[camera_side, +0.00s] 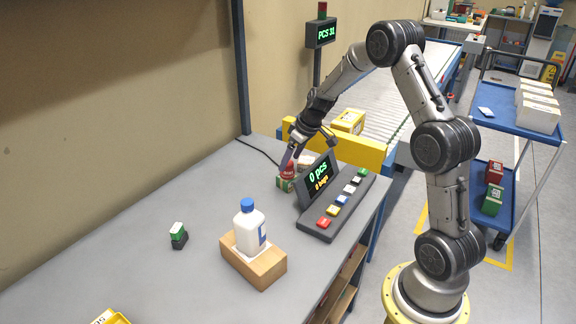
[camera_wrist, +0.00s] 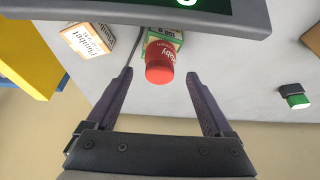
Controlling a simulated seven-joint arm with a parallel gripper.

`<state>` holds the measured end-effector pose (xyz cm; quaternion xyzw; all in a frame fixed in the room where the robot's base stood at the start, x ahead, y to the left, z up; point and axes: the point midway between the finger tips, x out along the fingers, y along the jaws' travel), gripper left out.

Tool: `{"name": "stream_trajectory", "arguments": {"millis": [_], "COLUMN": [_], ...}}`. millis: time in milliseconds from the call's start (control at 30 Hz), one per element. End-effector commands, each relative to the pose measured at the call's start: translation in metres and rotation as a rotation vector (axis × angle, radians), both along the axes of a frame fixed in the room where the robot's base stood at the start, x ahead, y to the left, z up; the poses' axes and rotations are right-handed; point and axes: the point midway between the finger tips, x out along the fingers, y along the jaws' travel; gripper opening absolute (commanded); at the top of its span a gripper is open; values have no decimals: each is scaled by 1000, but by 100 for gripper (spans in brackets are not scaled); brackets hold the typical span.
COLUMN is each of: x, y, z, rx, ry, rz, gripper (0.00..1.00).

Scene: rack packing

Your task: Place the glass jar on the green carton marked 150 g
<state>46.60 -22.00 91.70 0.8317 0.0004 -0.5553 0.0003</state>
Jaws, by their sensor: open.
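A jar with a red lid and red label (camera_wrist: 159,66) stands upright over the green carton (camera_wrist: 168,33) in the wrist view, and appears to rest on it. The carton's print is only partly readable. In the side view the red jar (camera_side: 288,168) and the green carton (camera_side: 284,185) are at the far end of the table, left of the display. My gripper (camera_wrist: 159,76) is open, with one finger on each side of the jar and visible gaps in the wrist view. In the side view my gripper (camera_side: 291,156) is at the jar and partly hides it.
The display with coloured buttons (camera_side: 318,180) stands close to the right of the jar. A cream carton (camera_wrist: 88,40) lies near it. A small green and black block (camera_side: 178,236) is left. The table's middle is clear.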

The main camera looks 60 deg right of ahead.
Motion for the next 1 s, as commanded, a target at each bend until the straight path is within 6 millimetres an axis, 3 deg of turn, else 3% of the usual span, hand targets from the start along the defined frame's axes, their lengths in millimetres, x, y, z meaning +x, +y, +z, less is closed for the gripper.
{"name": "stream_trajectory", "arguments": {"millis": [200,567,667,767,900,1000], "x": [-18,-33,-41,-61,-109,-151], "y": [-1,5,27,66,126,161], "z": [44,80,100,129,166,183], "rx": [-2,-2,-3,-3,-5,-6], "ry": [-4,-2,-9,-17,-29,-41], "rz": [-2,1,11,21,33,34], "gripper": [86,86,86,86,86,86]}}
